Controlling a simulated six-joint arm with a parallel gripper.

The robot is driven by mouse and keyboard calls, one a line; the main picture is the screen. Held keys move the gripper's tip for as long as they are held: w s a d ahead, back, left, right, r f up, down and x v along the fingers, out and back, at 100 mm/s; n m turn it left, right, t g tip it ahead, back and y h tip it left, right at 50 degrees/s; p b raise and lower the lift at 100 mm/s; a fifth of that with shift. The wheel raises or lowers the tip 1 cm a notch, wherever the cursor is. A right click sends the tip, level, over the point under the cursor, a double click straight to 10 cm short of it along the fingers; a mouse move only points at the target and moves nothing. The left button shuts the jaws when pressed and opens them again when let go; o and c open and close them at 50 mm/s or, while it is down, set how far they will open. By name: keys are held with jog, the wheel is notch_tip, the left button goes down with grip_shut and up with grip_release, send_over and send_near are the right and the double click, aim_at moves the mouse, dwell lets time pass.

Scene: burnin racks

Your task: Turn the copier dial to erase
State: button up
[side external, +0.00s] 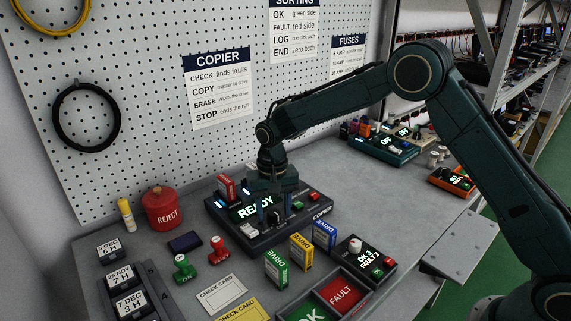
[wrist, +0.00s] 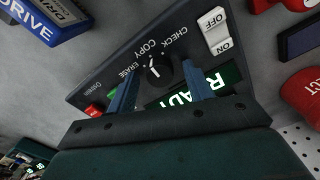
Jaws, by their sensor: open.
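The copier (side external: 250,238) is a dark box on the bench with a lit READY display (side external: 255,207). Its black dial (wrist: 157,72) has a white pointer mark and shows in the wrist view, with CHECK, COPY and ERASE printed around it. The mark seems to point towards COPY. My gripper (wrist: 160,72) is open, its two blue fingers apart on either side of the dial; I cannot tell whether they touch it. In the side view my gripper (side external: 273,207) is low over the copier and hides the dial.
A white ON/OFF switch (wrist: 217,32) and a red button (wrist: 94,110) sit on the copier panel. Green (side external: 277,268), yellow (side external: 301,251) and blue (side external: 325,235) drives stand in front. A red block (side external: 227,187) stands at the copier's back left. A red REJECT can (side external: 162,209) is further left.

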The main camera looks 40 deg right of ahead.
jog(key=c, duration=1)
jog(key=shift+n, duration=0.4)
jog(key=n, duration=0.8)
jog(key=o, duration=1)
